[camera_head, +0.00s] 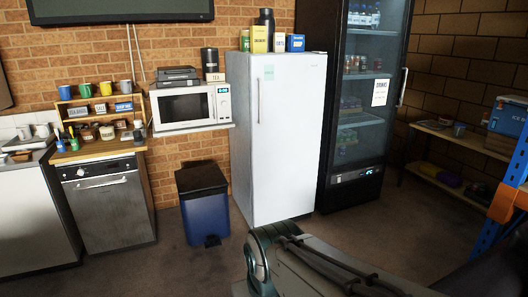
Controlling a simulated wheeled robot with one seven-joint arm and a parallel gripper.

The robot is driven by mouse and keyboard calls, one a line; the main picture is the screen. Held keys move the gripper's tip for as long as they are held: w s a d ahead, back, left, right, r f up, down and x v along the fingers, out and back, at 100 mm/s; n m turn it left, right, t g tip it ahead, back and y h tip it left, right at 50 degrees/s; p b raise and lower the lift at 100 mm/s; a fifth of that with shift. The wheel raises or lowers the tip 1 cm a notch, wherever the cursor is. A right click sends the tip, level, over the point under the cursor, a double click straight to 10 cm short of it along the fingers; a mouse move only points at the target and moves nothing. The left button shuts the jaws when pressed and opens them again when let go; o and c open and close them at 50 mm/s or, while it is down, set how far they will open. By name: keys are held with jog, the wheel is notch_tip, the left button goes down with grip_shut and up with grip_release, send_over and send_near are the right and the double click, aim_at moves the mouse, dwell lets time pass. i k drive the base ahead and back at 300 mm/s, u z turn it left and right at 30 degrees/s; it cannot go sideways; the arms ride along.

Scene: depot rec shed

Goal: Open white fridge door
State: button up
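The white fridge (255,185) stands upright against the brick wall near the middle of the view. Its white door (292,140) faces me and is shut. A thin vertical handle (259,100) runs along the door's left edge, in the upper half. A small green note is stuck near the top left of the door. Part of my arm shows at the bottom centre, low in front of the fridge. My gripper's fingers are not visible.
A blue pedal bin (203,203) stands on the floor just left of the fridge. A black glass-door cooler (352,110) stands close on the right. A microwave (190,107) sits on a wall shelf at left. Cartons and a bottle (267,24) stand on the fridge top. Floor in front is clear.

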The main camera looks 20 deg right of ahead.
aim_at(287, 91)
jog(key=z, duration=0.3)
jog(key=i, duration=0.6)
jog(key=z, duration=0.95)
jog(key=i, duration=1.8)
jog(key=u, duration=0.3)
jog(key=i, duration=0.9)
jog(key=u, duration=0.4)
